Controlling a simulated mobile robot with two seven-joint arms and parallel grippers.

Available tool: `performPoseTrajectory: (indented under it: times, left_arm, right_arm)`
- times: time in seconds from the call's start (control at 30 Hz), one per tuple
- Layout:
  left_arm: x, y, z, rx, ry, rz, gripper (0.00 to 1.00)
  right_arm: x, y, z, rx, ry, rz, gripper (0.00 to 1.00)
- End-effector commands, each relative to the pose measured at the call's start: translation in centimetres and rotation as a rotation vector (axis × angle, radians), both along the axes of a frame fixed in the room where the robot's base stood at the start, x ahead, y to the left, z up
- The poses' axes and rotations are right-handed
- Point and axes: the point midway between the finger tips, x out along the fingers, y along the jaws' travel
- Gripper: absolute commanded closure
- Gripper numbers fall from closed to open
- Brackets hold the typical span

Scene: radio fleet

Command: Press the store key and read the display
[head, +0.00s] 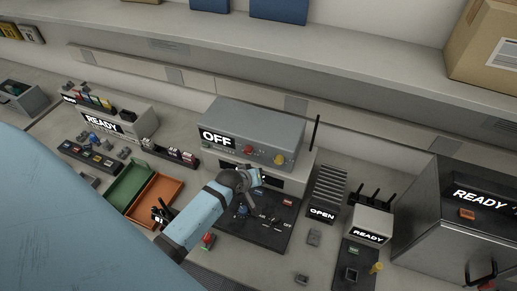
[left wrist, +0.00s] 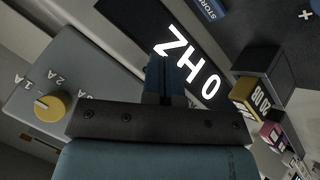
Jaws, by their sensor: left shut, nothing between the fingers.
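My left gripper (head: 253,177) reaches over the black key panel (head: 250,229) in front of the grey unit whose display reads OFF. In the left wrist view its blue fingers (left wrist: 165,78) are shut and empty. A blue key with lettering beginning STOR (left wrist: 212,9) shows at the top edge, partly cut off and apart from the fingers. A black display (left wrist: 190,62) beside the fingers shows white characters that look like 0 HZ, seen rotated. The store key cannot be made out in the head view. My right gripper is not seen.
The grey unit (head: 247,127) has a red and a yellow knob. To the right stand a ribbed block (head: 327,190), a small READY unit (head: 371,223) and a large dark box (head: 460,205). Green (head: 130,185) and orange (head: 157,199) trays lie left. A shelf overhangs the back.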

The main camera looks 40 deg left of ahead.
Motion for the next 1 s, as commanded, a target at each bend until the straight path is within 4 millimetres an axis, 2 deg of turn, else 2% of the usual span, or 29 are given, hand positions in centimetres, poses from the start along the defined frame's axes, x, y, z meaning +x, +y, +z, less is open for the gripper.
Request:
performPoseTrajectory:
  times: [0.1, 0.17, 0.33, 1.0]
  left_arm:
    - [0.0, 0.0, -1.7, 0.000, 0.001, 0.000, 1.00]
    - [0.0, 0.0, -2.7, -0.001, 0.000, 0.001, 1.00]
    - [0.0, 0.0, -4.0, -0.001, -0.001, 0.001, 1.00]
    - [0.0, 0.0, -4.4, 0.000, -0.001, 0.000, 1.00]
  right_arm:
    - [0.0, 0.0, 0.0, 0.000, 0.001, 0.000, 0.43]
    - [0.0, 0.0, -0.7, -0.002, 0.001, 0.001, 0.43]
    - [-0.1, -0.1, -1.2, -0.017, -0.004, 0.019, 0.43]
    - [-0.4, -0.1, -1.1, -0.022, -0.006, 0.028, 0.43]
